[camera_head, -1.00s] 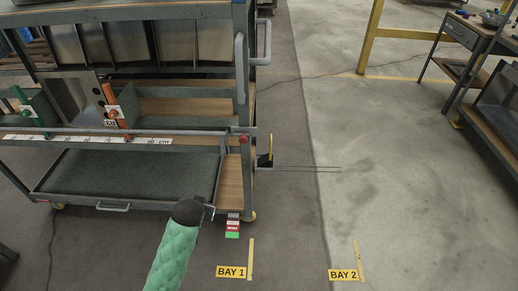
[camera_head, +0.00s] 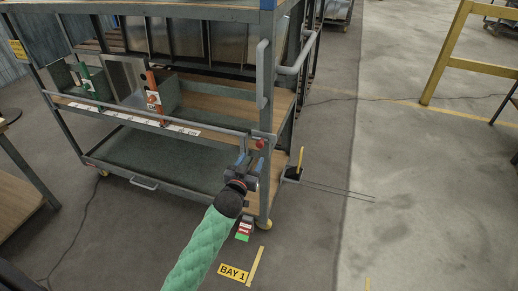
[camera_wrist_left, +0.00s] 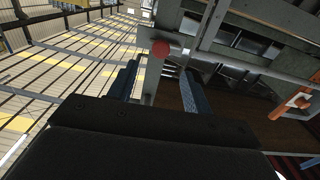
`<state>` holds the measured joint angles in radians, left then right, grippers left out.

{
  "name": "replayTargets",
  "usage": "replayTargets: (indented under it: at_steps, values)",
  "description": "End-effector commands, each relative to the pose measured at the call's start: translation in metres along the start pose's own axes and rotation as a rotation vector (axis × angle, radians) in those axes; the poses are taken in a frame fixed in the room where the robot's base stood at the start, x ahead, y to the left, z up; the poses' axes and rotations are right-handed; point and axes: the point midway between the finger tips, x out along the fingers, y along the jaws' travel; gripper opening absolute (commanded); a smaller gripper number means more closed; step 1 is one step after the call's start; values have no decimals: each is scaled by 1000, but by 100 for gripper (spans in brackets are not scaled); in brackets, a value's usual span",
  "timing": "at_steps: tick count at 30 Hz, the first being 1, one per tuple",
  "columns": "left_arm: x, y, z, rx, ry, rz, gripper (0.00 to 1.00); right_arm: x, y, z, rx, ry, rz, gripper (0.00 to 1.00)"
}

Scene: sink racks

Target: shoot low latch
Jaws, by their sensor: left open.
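A red knob (camera_head: 260,144), apparently part of the low latch, sits at the right end of the cart's lower front rail (camera_head: 150,119), by the corner post. In the left wrist view the red knob (camera_wrist_left: 160,47) shows beyond the fingertips, roughly between them. My left gripper (camera_head: 246,163) is just below and left of the knob, its fingers pointing up toward the rail end. In the wrist view the gripper (camera_wrist_left: 157,80) is open, with two blue fingers apart and the grey post seen between them. Contact cannot be told. My right gripper is not in view.
The cart (camera_head: 140,185) has shelves and an orange-handled lever (camera_head: 153,93) and green one (camera_head: 84,72). A black holder with a yellow upright (camera_head: 298,165) and thin rods stands right of it. A BAY 1 label (camera_head: 233,272) marks the floor. Open floor lies right.

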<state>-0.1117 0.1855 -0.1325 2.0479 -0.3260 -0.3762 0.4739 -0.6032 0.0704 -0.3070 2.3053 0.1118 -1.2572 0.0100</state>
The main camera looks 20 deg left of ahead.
Motion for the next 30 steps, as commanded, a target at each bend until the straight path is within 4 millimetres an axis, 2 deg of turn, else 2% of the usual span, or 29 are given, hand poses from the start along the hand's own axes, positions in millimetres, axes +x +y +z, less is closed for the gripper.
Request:
replayTargets:
  at_steps: [12, 16, 21, 30]
  values:
    - [51, 0, -2, 1, 0, -1, 50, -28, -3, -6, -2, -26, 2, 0]
    - [65, 0, -1, 1, -1, 0, 50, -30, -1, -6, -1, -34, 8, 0]
    - [73, 0, 0, 1, -2, 0, 50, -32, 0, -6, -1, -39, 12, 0]
    - [75, 0, 0, 1, -2, 0, 50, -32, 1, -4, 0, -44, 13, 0]
